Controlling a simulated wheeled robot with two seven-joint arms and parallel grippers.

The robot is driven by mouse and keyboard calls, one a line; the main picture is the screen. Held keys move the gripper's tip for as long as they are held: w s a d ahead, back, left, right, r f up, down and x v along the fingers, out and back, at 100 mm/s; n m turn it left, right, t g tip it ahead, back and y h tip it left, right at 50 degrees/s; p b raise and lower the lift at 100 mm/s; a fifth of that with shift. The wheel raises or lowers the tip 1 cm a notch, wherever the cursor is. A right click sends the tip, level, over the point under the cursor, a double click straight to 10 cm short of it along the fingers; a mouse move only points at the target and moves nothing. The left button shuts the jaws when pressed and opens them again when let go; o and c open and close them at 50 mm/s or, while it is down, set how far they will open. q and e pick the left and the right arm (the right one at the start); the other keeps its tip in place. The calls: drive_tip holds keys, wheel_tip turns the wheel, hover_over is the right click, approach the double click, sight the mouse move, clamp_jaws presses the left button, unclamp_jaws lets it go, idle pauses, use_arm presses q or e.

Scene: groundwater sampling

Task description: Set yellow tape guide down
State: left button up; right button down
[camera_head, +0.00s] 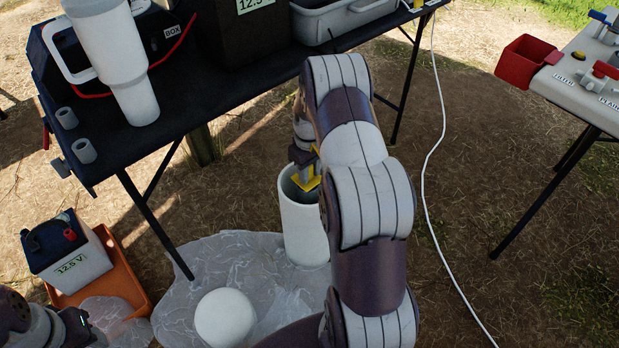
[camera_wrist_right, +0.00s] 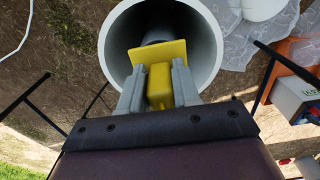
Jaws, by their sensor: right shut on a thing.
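The yellow tape guide (camera_wrist_right: 160,78) is between the two fingers of my right gripper (camera_wrist_right: 158,88), which is shut on it. In the head view the guide (camera_head: 306,183) shows at the mouth of a white upright pipe (camera_head: 304,230), partly hidden by my right arm. In the wrist view its flat yellow plate lies across the opening of the pipe (camera_wrist_right: 205,55), with a dark round thing inside beyond it. I cannot tell whether the guide touches the rim. My left gripper (camera_head: 85,325) is at the lower left edge, partly cut off; its fingers do not show clearly.
A dark table (camera_head: 170,115) holds a white tumbler (camera_head: 118,60) and grey rings. A 12.5 V battery (camera_head: 70,255) sits in an orange tray (camera_head: 125,265). A white round thing (camera_head: 225,318) lies on plastic sheeting (camera_head: 235,255). A white cable (camera_head: 430,190) crosses the ground.

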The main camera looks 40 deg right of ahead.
drive_tip(key=shift+f, duration=0.8)
drive_tip(key=shift+r, duration=0.2)
drive_tip(key=c, duration=0.8)
unclamp_jaws()
drive_tip(key=shift+f, duration=0.15)
use_arm(q)
drive_tip(key=shift+f, duration=0.35)
use_arm(e)
wheel_tip(320, 180, up, 12)
drive_tip(key=p, duration=0.5)
drive_tip(key=s+a+r, duration=0.2)
drive_tip(key=a, duration=0.4)
drive_tip(key=s+a+r, duration=0.2)
drive_tip(key=a+r, duration=0.1)
drive_tip(key=a, duration=0.2)
use_arm(q)
wheel_tip(320, 180, up, 5)
drive_tip(key=shift+r, duration=0.1)
use_arm(e)
drive_tip(key=s+a+r+t, duration=0.1)
drive_tip(key=s+a, duration=0.8)
drive_tip(key=s, duration=0.2)
drive_tip(key=shift+s+a+m, duration=0.15)
drive_tip(key=shift+s+m, duration=0.15)
drive_tip(key=shift+s, duration=0.05)
